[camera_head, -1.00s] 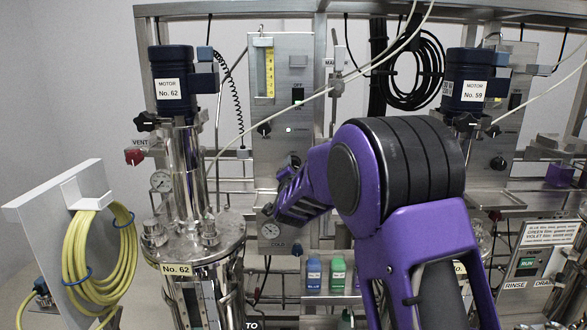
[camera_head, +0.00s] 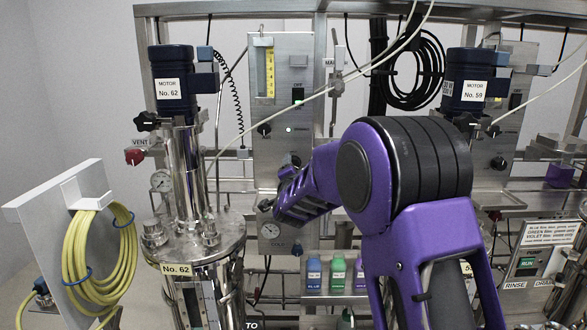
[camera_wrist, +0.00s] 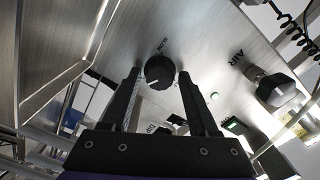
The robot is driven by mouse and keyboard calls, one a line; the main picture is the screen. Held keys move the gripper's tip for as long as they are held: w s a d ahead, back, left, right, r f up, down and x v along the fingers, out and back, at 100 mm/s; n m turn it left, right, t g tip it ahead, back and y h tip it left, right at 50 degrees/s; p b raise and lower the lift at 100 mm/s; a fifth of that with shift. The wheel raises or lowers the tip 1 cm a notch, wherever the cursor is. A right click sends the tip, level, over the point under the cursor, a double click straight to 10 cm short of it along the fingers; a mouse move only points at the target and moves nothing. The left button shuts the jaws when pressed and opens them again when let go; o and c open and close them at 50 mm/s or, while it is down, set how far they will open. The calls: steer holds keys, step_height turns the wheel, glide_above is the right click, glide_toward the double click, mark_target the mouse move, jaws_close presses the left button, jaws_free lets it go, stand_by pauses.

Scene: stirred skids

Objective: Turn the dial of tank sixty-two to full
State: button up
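Tank sixty-two (camera_head: 190,250) stands at left in the head view, with a "No. 62" plate and a blue motor (camera_head: 176,80) labelled No. 62. Its steel control panel (camera_head: 270,160) is to its right. In the wrist view, a round black dial (camera_wrist: 160,71) with a white pointer mark sits on a steel panel, with small lettering beside it, too blurred to read surely. My gripper (camera_wrist: 158,74) is open, one fingertip on each side of the dial; whether they touch it I cannot tell. In the head view my gripper (camera_head: 283,200) is in front of the panel's lower part, hiding some of it.
A valve knob (camera_wrist: 275,89) beside an "AIR" label is right of the dial in the wrist view. Coloured bottles (camera_head: 337,275) stand lower right. A yellow hose coil (camera_head: 98,248) hangs at left. Tank 59's motor (camera_head: 474,80) is at right.

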steer(key=shift+o, duration=0.9)
steer(key=shift+s, duration=0.1)
steer(key=s, duration=1.7)
steer(key=shift+s, duration=0.1)
